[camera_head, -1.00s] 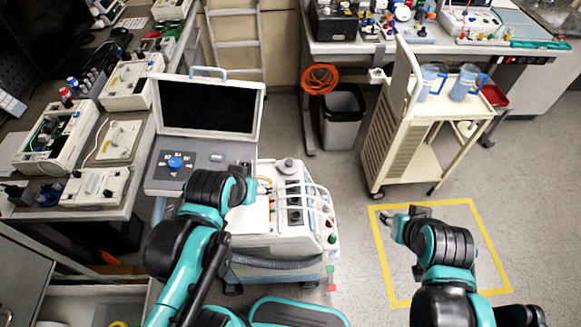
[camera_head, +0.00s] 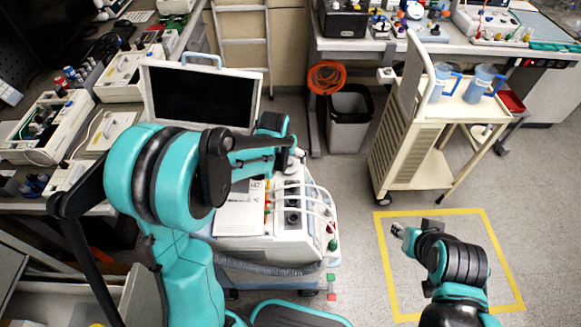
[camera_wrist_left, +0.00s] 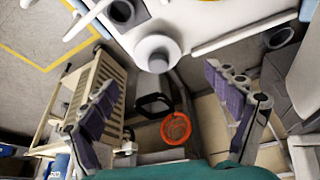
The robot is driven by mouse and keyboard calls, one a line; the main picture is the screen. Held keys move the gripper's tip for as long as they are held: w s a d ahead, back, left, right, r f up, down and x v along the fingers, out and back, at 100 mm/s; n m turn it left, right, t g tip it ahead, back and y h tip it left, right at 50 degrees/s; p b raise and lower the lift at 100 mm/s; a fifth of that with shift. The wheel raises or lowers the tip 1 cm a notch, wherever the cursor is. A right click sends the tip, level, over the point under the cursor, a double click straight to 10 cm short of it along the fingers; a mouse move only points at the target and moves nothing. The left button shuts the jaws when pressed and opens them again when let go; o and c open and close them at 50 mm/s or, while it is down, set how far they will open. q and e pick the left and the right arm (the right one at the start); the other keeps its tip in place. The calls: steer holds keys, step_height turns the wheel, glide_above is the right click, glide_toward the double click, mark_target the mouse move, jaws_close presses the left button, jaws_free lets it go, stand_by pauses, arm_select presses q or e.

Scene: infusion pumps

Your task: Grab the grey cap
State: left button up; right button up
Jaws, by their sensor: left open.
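The grey cap (camera_head: 298,154) is a small round piece at the back of the white pump machine's top (camera_head: 270,238), partly covered by my left arm in the head view. In the left wrist view the cap (camera_wrist_left: 158,52) shows as a pale round disc on a short stem. It lies ahead of and between the two spread fingers of my left gripper (camera_wrist_left: 168,98), apart from both. The left gripper is open and empty. My right gripper (camera_head: 399,231) is over the yellow floor square; I cannot tell whether its fingers are open.
A dark screen (camera_head: 203,98) stands behind the pump machine. Benches with devices line the left.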

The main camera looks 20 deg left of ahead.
mark_target(289, 161)
arm_select(q)
steer(key=b+x, duration=0.1)
steer(key=x, duration=0.2)
steer(key=b+x, duration=0.1)
steer(key=x, duration=0.1)
steer(key=b+x, duration=0.2)
steer(key=x, duration=0.1)
steer(key=shift+w+d+r, duration=0.15)
steer(key=shift+w+d, duration=0.05)
steer(key=shift+r, duration=0.15)
steer(key=c, duration=1.2)
